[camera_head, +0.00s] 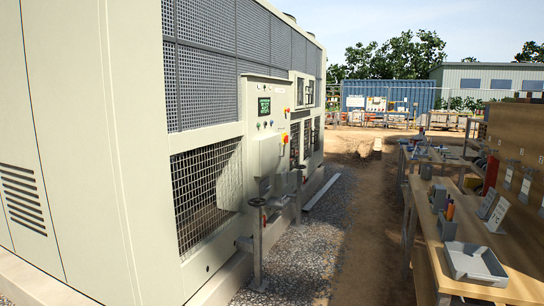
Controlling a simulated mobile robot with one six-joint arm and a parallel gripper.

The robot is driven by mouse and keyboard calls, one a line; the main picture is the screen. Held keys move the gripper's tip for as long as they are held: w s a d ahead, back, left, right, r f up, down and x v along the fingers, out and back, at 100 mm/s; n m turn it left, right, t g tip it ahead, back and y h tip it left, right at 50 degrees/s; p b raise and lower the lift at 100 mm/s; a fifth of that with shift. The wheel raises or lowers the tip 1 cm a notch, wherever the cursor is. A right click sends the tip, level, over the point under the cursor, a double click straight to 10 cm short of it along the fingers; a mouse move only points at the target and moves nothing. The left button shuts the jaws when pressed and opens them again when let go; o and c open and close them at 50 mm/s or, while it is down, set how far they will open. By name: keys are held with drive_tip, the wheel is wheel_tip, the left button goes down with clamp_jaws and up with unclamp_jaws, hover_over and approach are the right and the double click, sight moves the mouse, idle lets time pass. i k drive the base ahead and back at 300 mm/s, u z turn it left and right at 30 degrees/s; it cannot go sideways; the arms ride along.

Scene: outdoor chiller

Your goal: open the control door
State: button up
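The control cabinet (253,125) stands out from the long side of the beige chiller (105,150), a little left of the middle of the view. Its front has a small dark green display (264,106) and small buttons, with a red one near the right edge. Below them a lighter box-like panel (269,157) juts out, with a red and yellow switch (285,138) by its upper right. I see the front at a steep angle. No open gap shows, and I cannot make out a handle. My gripper is not in view.
A workbench (455,252) with a grey tray (474,263) and tools lines the right side. The dirt path (365,235) between is clear.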

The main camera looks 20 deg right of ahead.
sight(270, 155)
drive_tip(key=z, duration=1.05)
drive_tip(key=i, duration=4)
